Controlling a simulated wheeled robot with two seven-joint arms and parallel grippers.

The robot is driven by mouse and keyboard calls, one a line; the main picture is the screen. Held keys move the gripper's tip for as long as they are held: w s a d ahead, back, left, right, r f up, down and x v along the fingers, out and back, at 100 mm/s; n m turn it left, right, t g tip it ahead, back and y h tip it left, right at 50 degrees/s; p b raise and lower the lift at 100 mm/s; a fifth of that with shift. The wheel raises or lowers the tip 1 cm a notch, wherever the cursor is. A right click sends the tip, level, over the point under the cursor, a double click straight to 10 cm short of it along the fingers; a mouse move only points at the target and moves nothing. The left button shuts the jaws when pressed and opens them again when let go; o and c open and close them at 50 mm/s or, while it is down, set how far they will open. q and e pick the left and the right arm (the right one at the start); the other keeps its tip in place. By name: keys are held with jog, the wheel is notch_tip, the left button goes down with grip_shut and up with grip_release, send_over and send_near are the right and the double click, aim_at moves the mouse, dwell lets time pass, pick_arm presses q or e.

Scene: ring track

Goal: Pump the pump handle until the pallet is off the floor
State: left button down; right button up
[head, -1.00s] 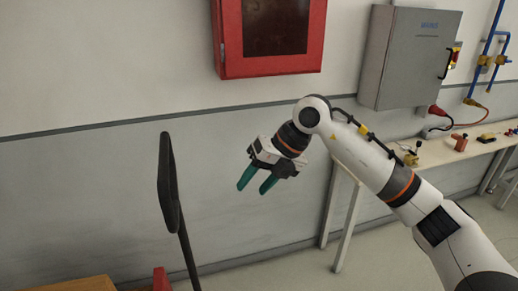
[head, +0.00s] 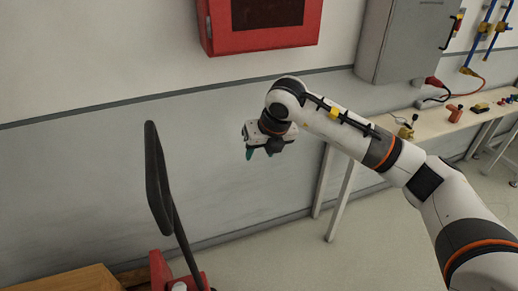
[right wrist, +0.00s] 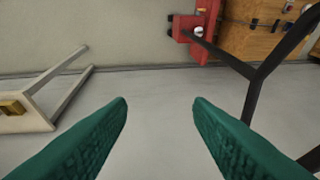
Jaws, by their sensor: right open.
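The pump handle, a black loop on a dark shaft (head: 158,185), stands tilted at the left of the head view. Its shaft runs down to the red pump body (head: 188,283) at the bottom edge. My left gripper is not in view.
A long workbench (head: 440,135) with small tools stands along the wall at the right. A red cabinet (head: 262,40) and a grey electrical box (head: 405,40) hang on the wall. The floor (head: 380,240) between the pump and the bench is clear.

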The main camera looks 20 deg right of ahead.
jog(key=shift+x, duration=0.85)
jog(key=shift+f, duration=0.1)
jog(key=shift+s, duration=0.1)
grip_shut()
dwell(0.7)
